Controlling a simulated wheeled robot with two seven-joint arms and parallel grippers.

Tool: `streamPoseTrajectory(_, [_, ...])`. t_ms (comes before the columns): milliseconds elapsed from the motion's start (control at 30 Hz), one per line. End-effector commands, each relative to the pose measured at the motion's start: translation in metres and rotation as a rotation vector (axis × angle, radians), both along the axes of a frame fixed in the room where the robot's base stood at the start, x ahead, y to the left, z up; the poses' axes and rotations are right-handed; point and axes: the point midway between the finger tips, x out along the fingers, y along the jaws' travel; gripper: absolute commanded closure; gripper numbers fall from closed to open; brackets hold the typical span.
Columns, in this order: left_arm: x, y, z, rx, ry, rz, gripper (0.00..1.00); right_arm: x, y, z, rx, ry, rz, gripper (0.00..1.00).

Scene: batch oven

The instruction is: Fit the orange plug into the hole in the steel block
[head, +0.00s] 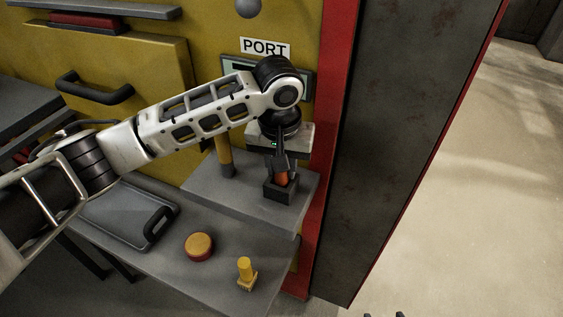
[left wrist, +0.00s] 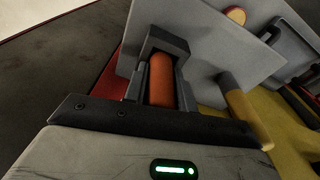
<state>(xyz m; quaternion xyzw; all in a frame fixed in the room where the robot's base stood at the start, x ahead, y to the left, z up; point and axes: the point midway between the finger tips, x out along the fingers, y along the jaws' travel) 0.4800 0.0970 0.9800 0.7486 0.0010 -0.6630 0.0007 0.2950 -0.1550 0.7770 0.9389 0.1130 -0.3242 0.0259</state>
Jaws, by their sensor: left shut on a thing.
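My left gripper (head: 281,160) points down over the shelf at the port and is shut on the orange plug (head: 283,179). The plug also shows as an orange cylinder between the two fingers in the left wrist view (left wrist: 161,82). The dark steel block (head: 278,195) stands on the grey shelf directly below the gripper. In the left wrist view the block (left wrist: 168,41) is at the plug's far end. The plug's lower end is at the block's top opening; how deep it sits is hidden. Two small dark tips at the head view's bottom edge may be my right gripper.
The grey shelf (head: 205,180) is under a sign reading PORT (head: 265,48). A yellow post (head: 224,157) stands left of the block. The lower table holds a grey tray (head: 112,222), a round orange-red piece (head: 199,246) and a yellow peg (head: 245,271). A red-edged dark wall (head: 395,130) is close right.

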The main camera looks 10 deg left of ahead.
Motion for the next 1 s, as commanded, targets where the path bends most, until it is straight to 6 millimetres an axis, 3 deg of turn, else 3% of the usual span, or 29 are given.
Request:
streamPoseTrajectory(933, [0.0, 0.0, -0.012, 0.0, 0.0, 0.0, 0.97, 0.0, 0.0, 0.0, 0.0, 0.001, 0.001, 0.48])
streamPoseTrajectory(967, [0.0, 0.0, -0.012, 0.0, 0.0, 0.0, 0.65, 0.0, 0.0, 0.0, 0.0, 0.001, 0.0, 0.48])
streamPoseTrajectory(1000, [0.0, 0.0, -0.012, 0.0, 0.0, 0.0, 0.54, 0.0, 0.0, -0.001, 0.0, 0.001, 0.001, 0.48])
